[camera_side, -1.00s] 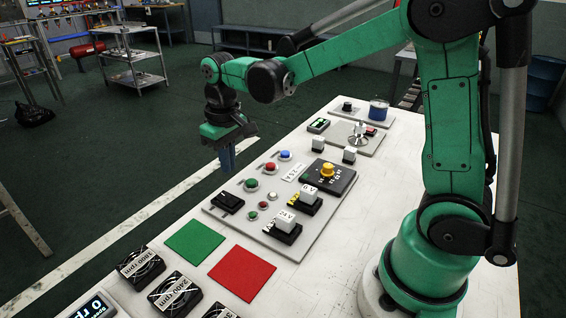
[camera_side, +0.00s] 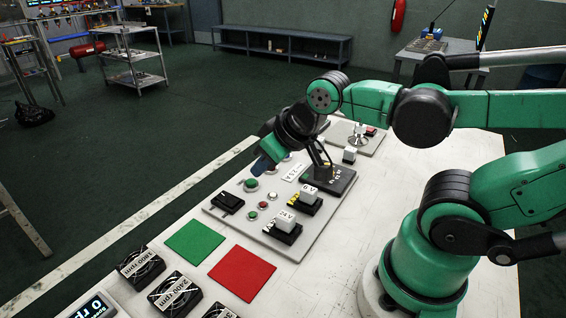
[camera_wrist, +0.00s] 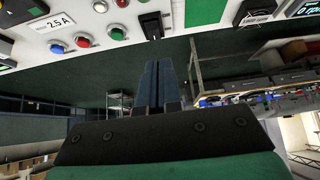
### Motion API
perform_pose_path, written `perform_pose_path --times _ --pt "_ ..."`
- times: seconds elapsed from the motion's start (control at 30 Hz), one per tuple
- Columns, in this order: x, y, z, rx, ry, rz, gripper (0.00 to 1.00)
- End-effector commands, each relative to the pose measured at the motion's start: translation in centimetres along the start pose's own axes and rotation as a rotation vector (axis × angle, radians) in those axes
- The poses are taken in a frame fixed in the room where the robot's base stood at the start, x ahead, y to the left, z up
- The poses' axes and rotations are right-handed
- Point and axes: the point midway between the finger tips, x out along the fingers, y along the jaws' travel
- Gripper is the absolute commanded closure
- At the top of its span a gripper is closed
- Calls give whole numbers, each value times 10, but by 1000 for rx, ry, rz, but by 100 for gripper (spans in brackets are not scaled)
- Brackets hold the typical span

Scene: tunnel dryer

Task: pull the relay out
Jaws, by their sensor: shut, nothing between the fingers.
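Two white relay-like blocks stand in black sockets on the grey panel (camera_side: 231,222). One block, marked 24 V (camera_side: 286,221), is nearer the camera; the other, marked 6 V (camera_side: 309,195), is behind it. Which of them is the relay I cannot tell. My gripper (camera_side: 262,168) is shut and empty, with its blue fingers tilted down and left over the panel's left edge, apart from both blocks. In the wrist view the shut fingers (camera_wrist: 156,66) point toward the black rocker switch (camera_wrist: 152,25); no white block shows there.
Red (camera_side: 251,185) and green (camera_side: 253,215) buttons lie below and near my gripper. My forearm hides part of the dark knob plate (camera_side: 338,183). Green (camera_side: 194,241) and red (camera_side: 242,273) squares and several fans (camera_side: 174,294) lie in front.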

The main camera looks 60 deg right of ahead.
Motion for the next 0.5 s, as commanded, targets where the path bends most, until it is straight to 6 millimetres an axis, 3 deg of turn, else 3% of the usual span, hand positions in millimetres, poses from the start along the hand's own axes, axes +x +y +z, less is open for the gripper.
perform_pose_path --times 0.17,0.27,0.4,0.43,0.5 --pt "0 0 0 0 -1 0 100" --pt "0 1 0 0 -8 3 77" --pt "6 18 4 -4 -99 36 37" --pt "8 25 6 -6 -135 45 32" --pt "12 42 13 -9 -233 62 32"
